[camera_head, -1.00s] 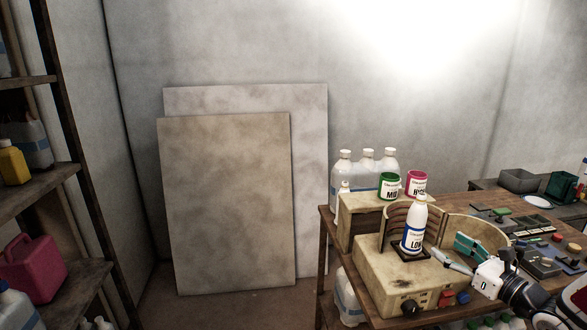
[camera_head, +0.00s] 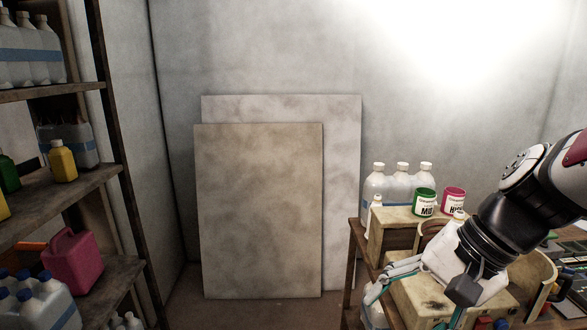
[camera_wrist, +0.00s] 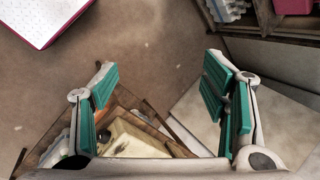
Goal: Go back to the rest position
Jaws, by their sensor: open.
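My gripper (camera_head: 384,284) is open and empty. In the head view it hangs in front of the left part of the beige machine (camera_head: 405,298) on the table, with my arm reaching in from the right. In the wrist view the two teal-padded fingers of my gripper (camera_wrist: 158,76) stand wide apart with bare floor between their tips. The white bottle seen earlier on the machine is mostly hidden behind my arm; only a pale cap (camera_head: 459,215) shows.
A green-labelled can (camera_head: 424,202), a pink-labelled can (camera_head: 453,201) and clear jugs (camera_head: 399,187) stand at the table's back. Two large boards (camera_head: 258,220) lean on the wall. A shelf (camera_head: 70,198) with bottles and a pink jug (camera_head: 72,262) is left. Floor between is clear.

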